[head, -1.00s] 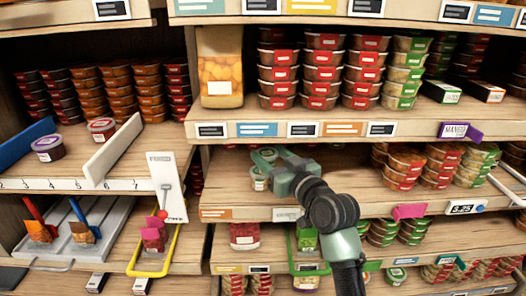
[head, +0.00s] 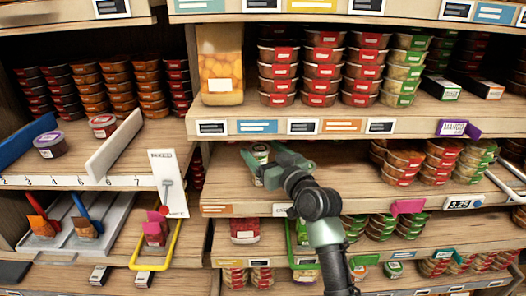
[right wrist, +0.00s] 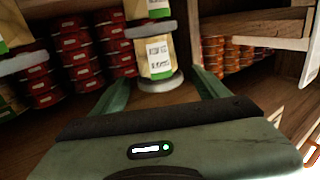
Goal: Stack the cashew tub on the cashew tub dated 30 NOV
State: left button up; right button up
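Two small tubs with pale lids and white-and-green labels stand one over the other on the middle shelf. The upper tub (head: 260,152) shows beside my right gripper (head: 264,171), and little of the lower one is visible in the head view. The right wrist view shows both, one tub (right wrist: 155,55) nearer the fingers and the other (right wrist: 146,9) at the top edge. My right gripper's two fingers (right wrist: 160,88) stand apart on either side of the nearer lid, with gaps showing. The printed dates are too small to read. My left gripper is out of view.
Stacked red- and green-labelled tubs (head: 398,165) stand to the right on the same shelf. A tall jar (head: 220,68) and more stacks stand on the shelf above. The middle shelf (head: 335,172) is bare between my gripper and those stacks.

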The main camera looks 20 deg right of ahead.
jog(key=shift+r, duration=0.35)
jog(key=b+v, duration=0.2)
jog(key=v, duration=1)
jog(key=shift+b, duration=0.4)
